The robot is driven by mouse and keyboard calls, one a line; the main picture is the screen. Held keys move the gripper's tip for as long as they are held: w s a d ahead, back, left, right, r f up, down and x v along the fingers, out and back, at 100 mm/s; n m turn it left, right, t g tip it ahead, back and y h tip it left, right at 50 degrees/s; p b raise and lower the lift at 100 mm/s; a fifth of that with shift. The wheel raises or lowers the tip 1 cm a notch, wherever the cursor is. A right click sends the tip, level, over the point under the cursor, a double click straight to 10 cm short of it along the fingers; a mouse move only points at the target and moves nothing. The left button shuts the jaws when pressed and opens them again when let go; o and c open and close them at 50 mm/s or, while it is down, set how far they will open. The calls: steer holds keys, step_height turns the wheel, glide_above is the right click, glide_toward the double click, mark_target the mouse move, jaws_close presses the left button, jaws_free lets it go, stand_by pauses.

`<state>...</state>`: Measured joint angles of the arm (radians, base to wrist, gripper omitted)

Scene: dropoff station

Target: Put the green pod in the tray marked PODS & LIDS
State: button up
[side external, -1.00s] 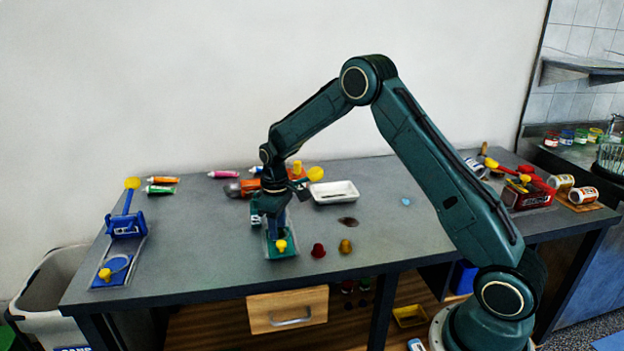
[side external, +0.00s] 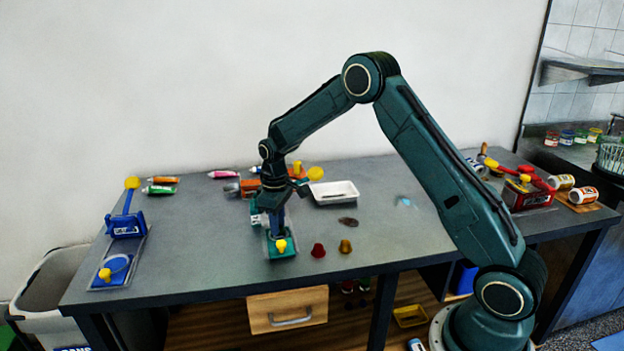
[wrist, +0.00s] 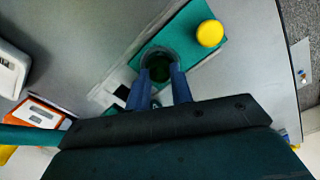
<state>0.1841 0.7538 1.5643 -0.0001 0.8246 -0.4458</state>
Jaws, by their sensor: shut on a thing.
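My gripper (side external: 277,232) points down at a green station with a yellow knob (side external: 281,246) near the table's front edge. In the wrist view its two blue fingers (wrist: 161,78) reach into a round grey cup on the green base (wrist: 188,56). They are shut on a dark green thing (wrist: 160,72) inside the cup, which looks like the green pod. The side view hides the pod. A white tray (side external: 321,200) stands behind and to the right of the gripper. No PODS & LIDS lettering can be read on it.
A blue station (side external: 126,226) with yellow knobs stands at the left. A red pod (side external: 318,250) and a brown pod (side external: 345,246) lie close right of the gripper. Coloured tubes (side external: 160,189) lie at the back. A red caddy (side external: 528,197) is far right. The table's middle right is mostly clear.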

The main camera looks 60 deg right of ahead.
steer(key=shift+r, duration=2.05)
steer(key=shift+s+a+r+m, duration=0.2)
steer(key=shift+a+r+m, duration=0.2)
steer(key=shift+a+r, duration=0.2)
steer(key=s+a+r+m, duration=0.1)
steer(key=a+r+m, duration=0.4)
steer(key=r, duration=0.2)
steer(key=w+d+r+n, duration=0.1)
steer(key=d+r+n, duration=0.2)
steer(key=d, duration=1.2)
steer(key=w+d+r+n, duration=0.1)
steer(key=d+r+n, duration=0.1)
steer(key=d, duration=1.3)
steer(key=shift+d+r+n, duration=0.15)
steer(key=shift+r+n, duration=0.25)
steer(key=shift+r, duration=0.2)
